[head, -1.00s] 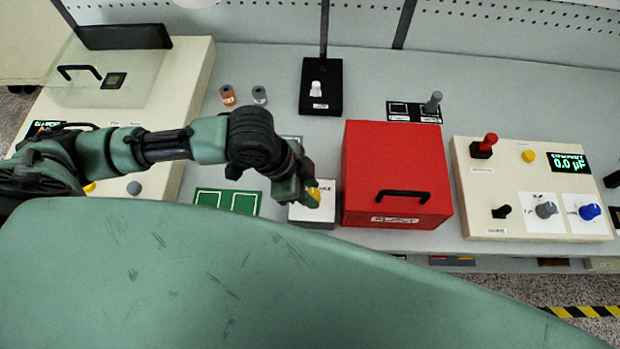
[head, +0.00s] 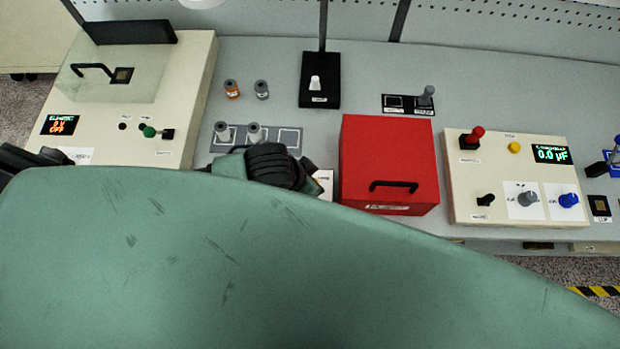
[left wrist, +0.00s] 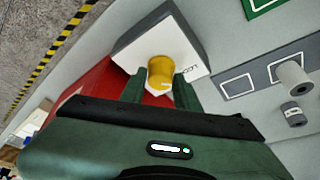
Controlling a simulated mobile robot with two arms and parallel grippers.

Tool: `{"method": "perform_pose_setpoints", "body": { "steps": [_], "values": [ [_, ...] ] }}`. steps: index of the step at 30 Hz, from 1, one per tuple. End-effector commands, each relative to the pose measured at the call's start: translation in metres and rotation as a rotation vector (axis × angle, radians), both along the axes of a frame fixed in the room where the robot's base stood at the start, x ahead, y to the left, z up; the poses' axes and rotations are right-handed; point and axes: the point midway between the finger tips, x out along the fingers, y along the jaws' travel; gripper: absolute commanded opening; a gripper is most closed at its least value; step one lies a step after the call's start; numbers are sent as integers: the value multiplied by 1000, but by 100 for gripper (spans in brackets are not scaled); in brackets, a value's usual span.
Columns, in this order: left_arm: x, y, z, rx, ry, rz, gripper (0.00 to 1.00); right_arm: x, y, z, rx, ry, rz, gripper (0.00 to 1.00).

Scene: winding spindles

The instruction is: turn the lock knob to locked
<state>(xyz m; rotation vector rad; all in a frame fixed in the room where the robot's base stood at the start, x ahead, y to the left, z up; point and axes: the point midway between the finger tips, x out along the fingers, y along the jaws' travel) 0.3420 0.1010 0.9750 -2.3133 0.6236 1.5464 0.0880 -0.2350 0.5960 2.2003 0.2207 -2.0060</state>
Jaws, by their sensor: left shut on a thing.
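The lock knob (left wrist: 160,71) is yellow and stands on a white box with a partly legible label (left wrist: 196,66) in the left wrist view. My left gripper (left wrist: 163,92) has its two green fingers on either side of the knob and is shut on it. Which way the knob points cannot be read. In the head view the white box (head: 326,182) shows only as a sliver beside the red box, and the knob and fingertips are mostly hidden by my green body and the dark wrist.
The red box (head: 385,150) with a black handle stands close right of the lock box. A grey tray (head: 290,140) with grey spindles lies to its left. Cream panels stand at left (head: 190,90) and right (head: 470,200).

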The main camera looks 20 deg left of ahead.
Motion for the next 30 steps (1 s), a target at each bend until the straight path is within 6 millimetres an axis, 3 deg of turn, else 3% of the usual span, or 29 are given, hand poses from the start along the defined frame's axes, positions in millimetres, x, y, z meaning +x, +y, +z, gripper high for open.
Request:
{"method": "perform_pose_setpoints", "body": {
  "steps": [16, 17, 18, 30],
  "values": [
    [1, 0, 1, -1, -3, 22, 0, 0, 0, 0, 0, 0, 0, 33],
    [1, 0, 1, -1, -3, 22, 40, 0, 0, 0, 0, 0, 0, 33],
    [1, 0, 1, -1, -3, 22, 51, 0, 0, 0, 0, 0, 0, 33],
    [-1, 1, 4, -1, -1, 22, 53, 0, 0, -1, 0, 0, 0, 33]
  ]
}}
